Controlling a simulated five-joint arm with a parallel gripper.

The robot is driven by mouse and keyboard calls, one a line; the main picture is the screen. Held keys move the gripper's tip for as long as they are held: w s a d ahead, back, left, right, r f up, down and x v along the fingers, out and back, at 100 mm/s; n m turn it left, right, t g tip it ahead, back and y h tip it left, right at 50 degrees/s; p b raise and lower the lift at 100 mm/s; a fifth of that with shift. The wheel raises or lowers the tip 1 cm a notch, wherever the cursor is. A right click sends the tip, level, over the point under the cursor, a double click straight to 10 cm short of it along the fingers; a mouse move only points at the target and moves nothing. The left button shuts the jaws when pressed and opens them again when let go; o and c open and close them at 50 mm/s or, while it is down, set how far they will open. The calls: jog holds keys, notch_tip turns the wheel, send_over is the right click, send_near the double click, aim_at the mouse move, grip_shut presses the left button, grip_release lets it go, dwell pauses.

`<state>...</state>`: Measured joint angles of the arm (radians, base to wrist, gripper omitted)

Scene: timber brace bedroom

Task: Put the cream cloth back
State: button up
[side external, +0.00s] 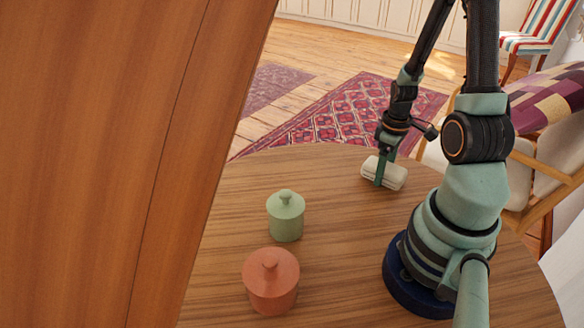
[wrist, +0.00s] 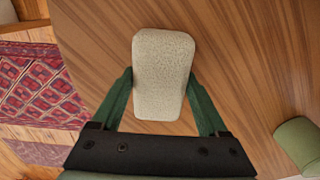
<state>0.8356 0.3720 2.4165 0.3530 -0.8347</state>
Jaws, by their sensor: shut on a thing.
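The cream cloth (side external: 396,176) is a small folded block with rounded edges, near the far edge of the round wooden table (side external: 330,200). My gripper (side external: 380,175) points down over it and is shut on it. In the wrist view the cloth (wrist: 162,75) lies between the two green fingers of my gripper (wrist: 160,95), one along each long side. I cannot tell whether the cloth touches the tabletop or is slightly above it.
A green lidded jar (side external: 286,218) and a terracotta lidded jar (side external: 271,283) stand left of my arm's base. A large wooden panel (side external: 110,150) blocks the left of the side view. A cushioned chair (side external: 550,150) stands beyond the table at right. The tabletop between jars and cloth is clear.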

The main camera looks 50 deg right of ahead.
jog(key=shift+f, duration=0.1)
jog(key=o, duration=1.5)
notch_tip(320, 180, up, 12)
jog(key=w+a+r+t, duration=0.2)
jog(key=w+a+r, duration=0.1)
jog(key=a, duration=0.4)
jog(key=w+a+r+t, duration=0.1)
jog(key=w+a+r, duration=0.2)
jog(key=a+r, duration=0.2)
jog(key=w+a+r+t, duration=0.2)
jog(key=w+a+r, duration=0.1)
jog(key=a, duration=0.6)
jog(key=shift+w+r+t, duration=0.25)
jog(key=shift+r+t, duration=0.05)
jog(key=shift+r, duration=0.5)
